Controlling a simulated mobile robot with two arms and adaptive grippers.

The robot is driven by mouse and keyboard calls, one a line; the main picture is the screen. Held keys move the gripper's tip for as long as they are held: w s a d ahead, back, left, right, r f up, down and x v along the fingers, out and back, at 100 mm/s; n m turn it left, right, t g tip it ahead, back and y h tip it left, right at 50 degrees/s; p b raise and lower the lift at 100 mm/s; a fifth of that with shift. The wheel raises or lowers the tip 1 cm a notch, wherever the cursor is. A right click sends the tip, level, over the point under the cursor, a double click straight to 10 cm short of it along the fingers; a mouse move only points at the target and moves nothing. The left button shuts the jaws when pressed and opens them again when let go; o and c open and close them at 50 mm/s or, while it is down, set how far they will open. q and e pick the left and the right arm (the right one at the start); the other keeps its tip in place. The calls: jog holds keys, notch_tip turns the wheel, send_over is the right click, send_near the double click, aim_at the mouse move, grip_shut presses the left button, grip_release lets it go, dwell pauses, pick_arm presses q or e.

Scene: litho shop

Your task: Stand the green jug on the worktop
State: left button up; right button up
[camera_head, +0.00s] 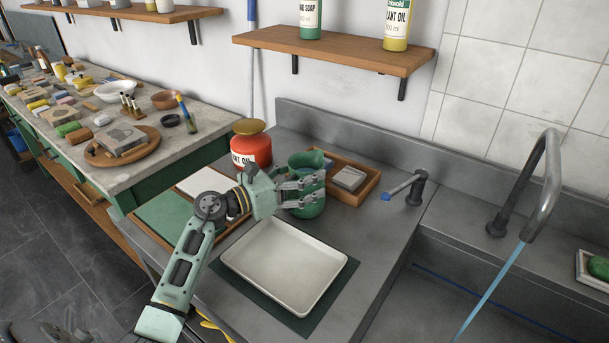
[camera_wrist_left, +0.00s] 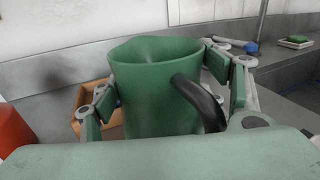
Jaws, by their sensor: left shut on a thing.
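The green jug (camera_head: 309,161) is upright at the back of the grey metal worktop (camera_head: 376,250), behind the white tray. My left gripper (camera_head: 302,189) is shut around the jug's body from the left. In the left wrist view the jug (camera_wrist_left: 150,90) stands between the two fingers, with its dark handle (camera_wrist_left: 200,101) towards the camera. The gripper hides part of the jug in the head view. I cannot tell whether the jug's base touches the worktop. My right gripper is not in view.
A white tray (camera_head: 285,262) lies on a dark green mat (camera_head: 335,291) in front. A red can (camera_head: 251,148) stands left of the jug, a wooden box (camera_head: 356,196) behind it to the right. A tap (camera_head: 409,188) and sink lie further right. Bare worktop shows right of the mat.

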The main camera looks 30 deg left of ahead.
pick_arm(q)
jog(key=shift+r, duration=0.15)
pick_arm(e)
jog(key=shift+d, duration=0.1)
pick_arm(q)
jog(key=o, duration=2)
jog(key=shift+f, duration=0.2)
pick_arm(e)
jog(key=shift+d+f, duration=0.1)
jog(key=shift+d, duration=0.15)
pick_arm(q)
jog(key=shift+r, duration=0.1)
jog(key=b+v, duration=0.2)
jog(key=v, duration=0.9)
jog(key=shift+s+b, duration=0.1)
jog(key=shift+b, duration=0.3)
jog(key=shift+s+a, duration=0.25)
jog(key=shift+s, duration=0.15)
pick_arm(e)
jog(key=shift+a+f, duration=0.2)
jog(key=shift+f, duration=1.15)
